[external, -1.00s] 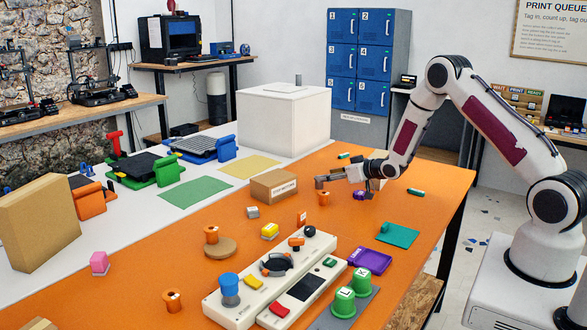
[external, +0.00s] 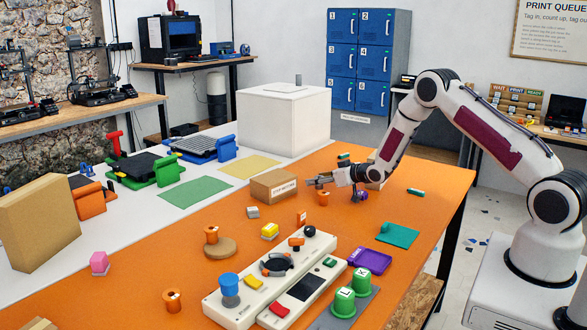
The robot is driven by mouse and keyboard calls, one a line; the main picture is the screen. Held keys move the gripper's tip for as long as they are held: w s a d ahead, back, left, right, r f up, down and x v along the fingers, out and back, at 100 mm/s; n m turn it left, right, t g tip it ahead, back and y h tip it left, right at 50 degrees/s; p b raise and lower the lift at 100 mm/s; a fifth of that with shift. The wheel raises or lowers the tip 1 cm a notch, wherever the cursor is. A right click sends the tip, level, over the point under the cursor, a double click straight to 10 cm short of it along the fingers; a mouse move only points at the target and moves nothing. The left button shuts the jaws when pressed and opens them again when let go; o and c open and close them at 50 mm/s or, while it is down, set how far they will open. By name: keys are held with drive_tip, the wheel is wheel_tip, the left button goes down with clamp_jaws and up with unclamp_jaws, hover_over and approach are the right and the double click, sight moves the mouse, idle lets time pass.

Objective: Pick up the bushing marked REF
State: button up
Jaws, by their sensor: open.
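Several orange bushings show, and their marks are too small to read, so I cannot tell which one is marked REF. One orange bushing (external: 323,198) stands on the orange tabletop, close to my gripper. Another orange bushing (external: 211,235) is by a round brown disc, and a third orange bushing (external: 172,300) stands at the front left. My gripper (external: 319,182) is open and points left, just above the first bushing in the picture. I see nothing between its fingers. Whether it touches that bushing cannot be told.
A cardboard box (external: 273,186) stands just left of my gripper. A purple part (external: 361,195) lies under my wrist. A white control panel (external: 238,309) with knobs and buttons, a purple tray (external: 370,261) and a teal pad (external: 398,235) lie nearer the front. A white box (external: 284,120) stands behind.

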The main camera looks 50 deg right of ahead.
idle(0.4)
drive_tip(key=c, duration=1.3)
drive_tip(key=shift+r, duration=0.2)
drive_tip(key=shift+r, duration=4.8)
